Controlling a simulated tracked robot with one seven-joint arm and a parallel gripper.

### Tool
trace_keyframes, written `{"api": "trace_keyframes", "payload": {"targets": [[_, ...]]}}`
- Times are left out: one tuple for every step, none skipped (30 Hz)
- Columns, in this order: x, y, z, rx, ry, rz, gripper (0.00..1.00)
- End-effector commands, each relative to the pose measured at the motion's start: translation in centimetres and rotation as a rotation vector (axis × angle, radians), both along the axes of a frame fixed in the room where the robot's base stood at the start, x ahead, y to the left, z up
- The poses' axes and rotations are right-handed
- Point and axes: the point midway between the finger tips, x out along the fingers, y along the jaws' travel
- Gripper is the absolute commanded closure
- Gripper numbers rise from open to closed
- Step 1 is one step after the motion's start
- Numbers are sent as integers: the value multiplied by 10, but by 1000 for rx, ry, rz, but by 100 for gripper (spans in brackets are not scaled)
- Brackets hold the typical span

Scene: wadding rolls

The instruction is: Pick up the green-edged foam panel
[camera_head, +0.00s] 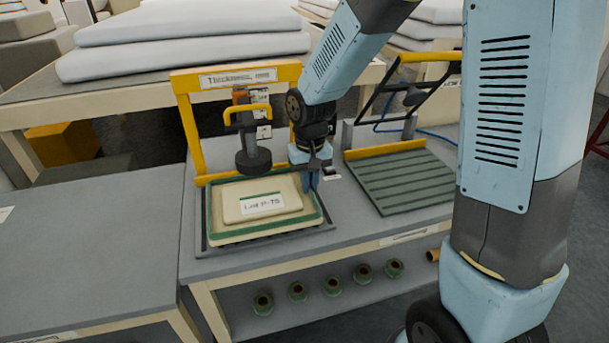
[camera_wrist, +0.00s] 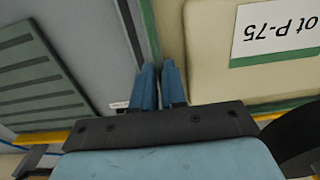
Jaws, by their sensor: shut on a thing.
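The green-edged foam panel (camera_head: 235,229) is cream with a green rim and lies in a dark tray under the yellow thickness gauge. A smaller raised cream block with a label reading "Lot P-75" (camera_head: 263,204) sits on its middle. My gripper (camera_head: 309,182) is at the panel's right edge, pointing down, with its blue fingers close together. In the wrist view the fingers (camera_wrist: 161,85) close on the panel's green edge strip (camera_wrist: 149,35). The panel's cream face (camera_wrist: 172,40) also shows there. The fingertips' exact grip is partly hidden.
The gauge's yellow frame (camera_head: 187,120) and black presser (camera_head: 253,160) stand at the panel's back. A ribbed green plate (camera_head: 400,180) lies to the right. A bare grey table (camera_head: 90,240) is at left. Several green rolls (camera_head: 332,286) sit on the lower shelf.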

Motion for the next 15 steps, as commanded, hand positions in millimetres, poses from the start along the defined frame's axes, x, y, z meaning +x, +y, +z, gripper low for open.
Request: {"api": "trace_keyframes", "payload": {"targets": [[-13,-3,1,-1,-1,1,100],[-20,-5,1,-1,0,1,100],[-30,-7,1,-1,-1,2,100],[-38,-10,1,-2,0,2,100],[-46,-11,1,-1,-1,2,100],[-55,-13,1,-1,-2,2,100],[-63,-15,1,-1,-1,2,100],[-69,-17,1,-1,-2,2,100],[-78,-19,0,-1,0,3,100],[-83,-20,1,-1,-2,3,100],[-89,-21,0,-1,-1,3,100],[-96,-23,0,-1,-1,3,100],[-100,-24,0,-1,-2,2,100],[-104,-25,0,-1,-2,2,100],[-109,-26,0,0,-2,2,100]]}}
